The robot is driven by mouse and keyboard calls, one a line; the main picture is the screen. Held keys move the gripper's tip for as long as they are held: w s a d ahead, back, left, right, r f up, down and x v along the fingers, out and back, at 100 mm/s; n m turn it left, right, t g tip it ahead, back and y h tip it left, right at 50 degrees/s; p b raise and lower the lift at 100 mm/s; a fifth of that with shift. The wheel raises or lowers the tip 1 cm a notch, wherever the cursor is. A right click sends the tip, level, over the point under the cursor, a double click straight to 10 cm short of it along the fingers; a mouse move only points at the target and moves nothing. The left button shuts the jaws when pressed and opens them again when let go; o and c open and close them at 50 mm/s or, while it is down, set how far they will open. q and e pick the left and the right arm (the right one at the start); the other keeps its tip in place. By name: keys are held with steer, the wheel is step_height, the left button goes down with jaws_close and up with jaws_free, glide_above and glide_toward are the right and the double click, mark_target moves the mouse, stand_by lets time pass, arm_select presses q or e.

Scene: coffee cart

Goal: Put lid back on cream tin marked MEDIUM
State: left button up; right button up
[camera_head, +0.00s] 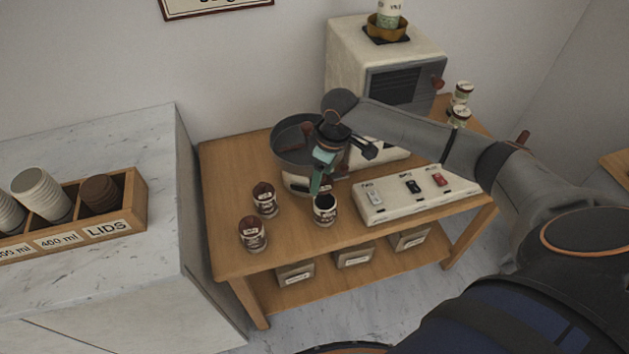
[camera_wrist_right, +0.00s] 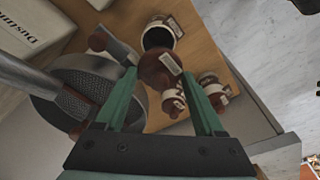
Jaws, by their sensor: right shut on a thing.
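My right gripper (camera_head: 317,190), with green fingers, is shut on a dark brown lid (camera_wrist_right: 157,72) with a pale label. In the right wrist view the lid sits between the fingertips (camera_wrist_right: 160,80). An open cream tin (camera_head: 325,212) with a dark inside stands upright on the wooden cart, just below and right of the fingers. In the right wrist view the open tin (camera_wrist_right: 160,34) is beyond the lid, apart or nearly so; the exact gap cannot be told. Its label is too small to read. My left gripper is not in view.
Two lidded tins (camera_head: 264,199) (camera_head: 252,236) stand left of the open tin. A switch panel (camera_head: 410,198) is close on its right. A grey round pan (camera_head: 290,150) and a grinder-like machine (camera_head: 375,60) stand behind. The cart's front left top (camera_head: 225,250) is clear.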

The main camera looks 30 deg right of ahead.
mark_target(327, 183)
steer(key=shift+s+d, duration=0.2)
steer(key=shift+d, duration=0.25)
steer(key=shift+f+b, duration=0.55)
steer(key=shift+f, duration=0.5)
step_height(327, 183, down, 3)
steer(key=b, duration=0.3)
steer(key=shift+r, duration=0.2)
steer(key=shift+f, duration=0.85)
steer(key=shift+r+p, duration=0.1)
steer(key=shift+p, duration=0.8)
steer(key=shift+f+p, duration=0.2)
steer(key=shift+p, duration=0.2)
stand_by(0.3)
steer(key=shift+p, duration=0.45)
stand_by(0.4)
stand_by(0.4)
